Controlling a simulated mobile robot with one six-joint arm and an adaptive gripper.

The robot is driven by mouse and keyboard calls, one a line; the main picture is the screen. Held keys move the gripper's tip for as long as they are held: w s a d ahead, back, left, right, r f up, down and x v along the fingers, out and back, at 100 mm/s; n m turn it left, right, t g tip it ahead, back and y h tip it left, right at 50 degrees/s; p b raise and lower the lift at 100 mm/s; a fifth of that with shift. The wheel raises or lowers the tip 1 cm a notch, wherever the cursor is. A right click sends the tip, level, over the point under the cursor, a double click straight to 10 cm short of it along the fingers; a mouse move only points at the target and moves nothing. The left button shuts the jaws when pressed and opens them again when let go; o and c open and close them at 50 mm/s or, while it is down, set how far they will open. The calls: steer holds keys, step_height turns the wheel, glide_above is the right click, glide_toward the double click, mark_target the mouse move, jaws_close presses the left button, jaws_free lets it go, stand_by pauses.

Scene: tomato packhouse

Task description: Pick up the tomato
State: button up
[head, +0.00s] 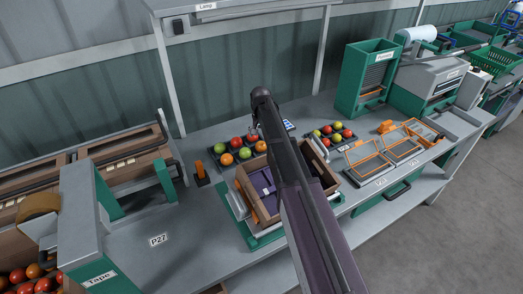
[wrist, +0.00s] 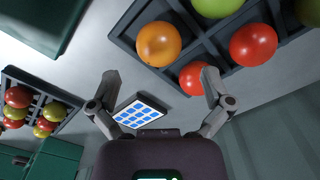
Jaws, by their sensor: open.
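Several tomatoes sit in a dark compartment tray at the top right of the wrist view (wrist: 124,40). An orange tomato (wrist: 158,43), a larger red tomato (wrist: 253,44), a smaller red tomato (wrist: 193,78) and a green one (wrist: 217,5) show there. The task does not say which tomato is meant. My gripper (wrist: 160,88) is open and empty, its fingers spread, with the smaller red tomato close to the right finger. In the head view my gripper (head: 262,98) is seen beside the left tomato tray, and my arm hides part of the bench.
A second tomato tray (wrist: 38,100) is at the left of the wrist view. A small blue-tiled screen (wrist: 138,115) lies between the trays. In the head view, a wooden crate (head: 243,207), orange frames (head: 405,147) and a lamp post (head: 322,50) stand around the bench.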

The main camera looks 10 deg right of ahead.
mark_target(261, 143)
steer(key=shift+f, duration=0.2)
stand_by(0.3)
steer(key=shift+s+f+b, duration=0.1)
steer(key=shift+f+b, duration=2.4)
steer(key=shift+b, duration=0.1)
steer(key=c, duration=0.7)
